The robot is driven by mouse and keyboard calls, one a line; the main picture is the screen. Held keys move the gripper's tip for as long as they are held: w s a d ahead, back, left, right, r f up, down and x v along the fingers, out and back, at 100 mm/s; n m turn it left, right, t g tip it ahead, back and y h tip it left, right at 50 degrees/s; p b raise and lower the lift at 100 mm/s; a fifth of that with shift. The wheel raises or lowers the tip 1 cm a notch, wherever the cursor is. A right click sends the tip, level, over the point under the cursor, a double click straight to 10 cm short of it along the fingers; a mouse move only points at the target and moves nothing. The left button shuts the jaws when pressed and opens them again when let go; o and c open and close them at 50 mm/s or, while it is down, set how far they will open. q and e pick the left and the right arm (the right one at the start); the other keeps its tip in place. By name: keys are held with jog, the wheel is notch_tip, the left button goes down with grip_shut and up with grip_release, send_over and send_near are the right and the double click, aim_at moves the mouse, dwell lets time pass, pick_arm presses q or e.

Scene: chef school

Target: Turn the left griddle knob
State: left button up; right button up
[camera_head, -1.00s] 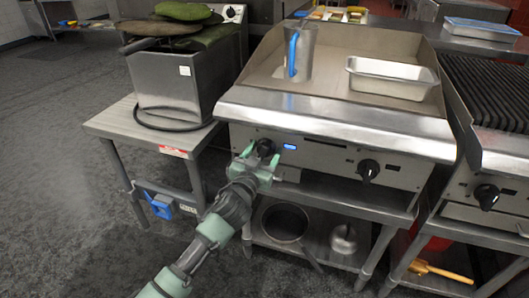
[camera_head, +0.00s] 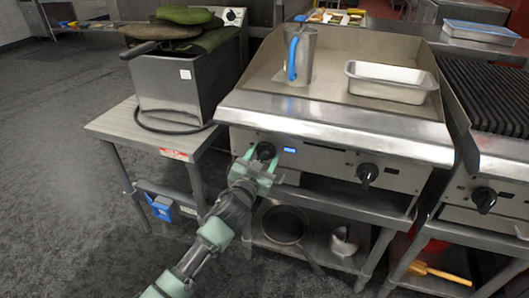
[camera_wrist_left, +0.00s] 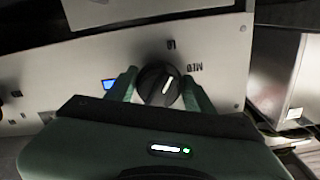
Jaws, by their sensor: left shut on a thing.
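The left griddle knob (camera_head: 265,151) is a round black dial on the griddle's front panel. In the left wrist view the knob (camera_wrist_left: 160,85) has a white pointer line, with the labels LO and MED printed beside it. My left gripper (camera_head: 257,165) has its two green fingers on either side of the knob, shut on it. In the left wrist view the gripper (camera_wrist_left: 160,92) spans the dial. The griddle (camera_head: 330,120) is steel. My right gripper is in no view.
The right griddle knob (camera_head: 367,173) is on the same panel. A pitcher (camera_head: 304,58) and a steel pan (camera_head: 391,82) stand on the griddle top. A side table (camera_head: 120,124) with a fryer (camera_head: 172,88) stands left. Pots sit on the shelf below. Open floor lies at left.

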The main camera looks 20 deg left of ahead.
aim_at(260, 159)
pick_arm(q)
jog(key=m+p, duration=0.2)
jog(key=m, duration=0.3)
jog(key=shift+a+m, duration=0.1)
jog(key=shift+m, duration=0.2)
jog(key=shift+m+p, duration=0.4)
jog(key=shift+m, duration=1.4)
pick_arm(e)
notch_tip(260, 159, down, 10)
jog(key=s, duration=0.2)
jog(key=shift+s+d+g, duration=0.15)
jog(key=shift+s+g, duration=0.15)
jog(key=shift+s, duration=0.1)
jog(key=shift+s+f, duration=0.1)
pick_arm(q)
jog(key=o, duration=1.1)
jog(key=shift+s, duration=0.1)
jog(key=shift+s, duration=0.25)
jog(key=s, duration=0.7)
jog(key=shift+s+a+p, duration=0.1)
jog(key=shift+a+p, duration=0.1)
jog(key=shift+p, duration=0.15)
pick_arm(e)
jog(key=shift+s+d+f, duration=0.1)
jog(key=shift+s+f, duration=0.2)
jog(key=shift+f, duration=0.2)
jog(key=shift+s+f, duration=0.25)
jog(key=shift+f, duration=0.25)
